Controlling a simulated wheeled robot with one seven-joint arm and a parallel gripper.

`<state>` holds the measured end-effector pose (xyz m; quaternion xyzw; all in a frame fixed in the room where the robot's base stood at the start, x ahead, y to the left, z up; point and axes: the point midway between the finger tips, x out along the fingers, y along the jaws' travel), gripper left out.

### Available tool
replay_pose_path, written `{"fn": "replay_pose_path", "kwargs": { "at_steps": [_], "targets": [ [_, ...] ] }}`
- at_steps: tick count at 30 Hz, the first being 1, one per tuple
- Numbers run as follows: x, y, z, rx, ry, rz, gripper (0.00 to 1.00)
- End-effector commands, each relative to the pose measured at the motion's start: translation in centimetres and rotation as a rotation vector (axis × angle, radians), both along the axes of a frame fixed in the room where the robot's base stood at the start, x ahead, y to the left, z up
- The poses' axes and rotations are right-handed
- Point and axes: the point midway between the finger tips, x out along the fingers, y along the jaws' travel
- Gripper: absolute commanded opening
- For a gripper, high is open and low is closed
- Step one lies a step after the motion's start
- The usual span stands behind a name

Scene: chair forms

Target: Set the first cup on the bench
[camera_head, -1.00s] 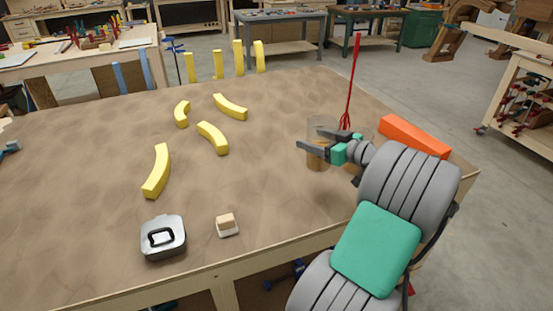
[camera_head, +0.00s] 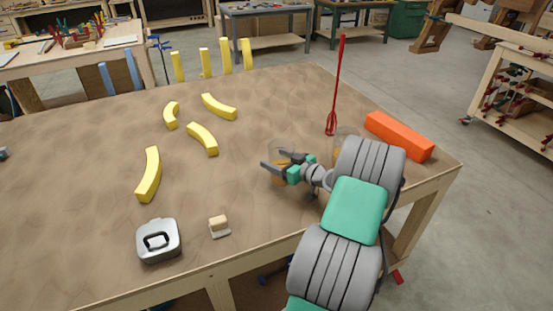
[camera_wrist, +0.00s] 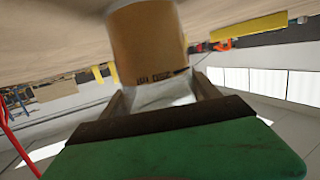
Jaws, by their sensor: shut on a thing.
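A clear cup with an amber-brown lower part (camera_head: 278,178) stands upright between the jaws of my gripper (camera_head: 274,161), over the middle-right of the bench (camera_head: 90,210). The jaws are shut on it. In the wrist view the cup (camera_wrist: 150,42) shows a brown band with small dark print, between the fingers of my gripper (camera_wrist: 162,92). I cannot tell whether its base touches the bench. A second clear cup (camera_head: 346,137) with amber in it stands to the right, partly hidden by my arm.
A red whisk-like tool (camera_head: 335,110) stands behind the second cup. An orange block (camera_head: 400,136) lies at the bench's right edge. Several curved yellow pieces (camera_head: 202,138) lie to the left. A grey metal box (camera_head: 158,240) and a small wood-topped block (camera_head: 219,226) lie near the front edge.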

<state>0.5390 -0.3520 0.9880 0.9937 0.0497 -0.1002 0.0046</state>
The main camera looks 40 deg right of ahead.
Motion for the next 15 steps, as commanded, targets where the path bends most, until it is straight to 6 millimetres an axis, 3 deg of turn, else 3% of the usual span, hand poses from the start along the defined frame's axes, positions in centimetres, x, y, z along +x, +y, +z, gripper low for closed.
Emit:
{"fn": "replay_pose_path", "kwargs": {
  "at_steps": [2,3,11,15],
  "targets": [
    [0.00,-0.02,-0.29,-0.001,-0.001,0.000,0.47],
    [-0.01,-0.01,-0.35,0.000,0.000,0.000,0.71],
    [-0.01,0.00,-0.22,0.000,0.000,0.000,0.92],
    [-0.01,0.00,-0.21,0.000,0.000,0.000,0.92]
  ]
}}
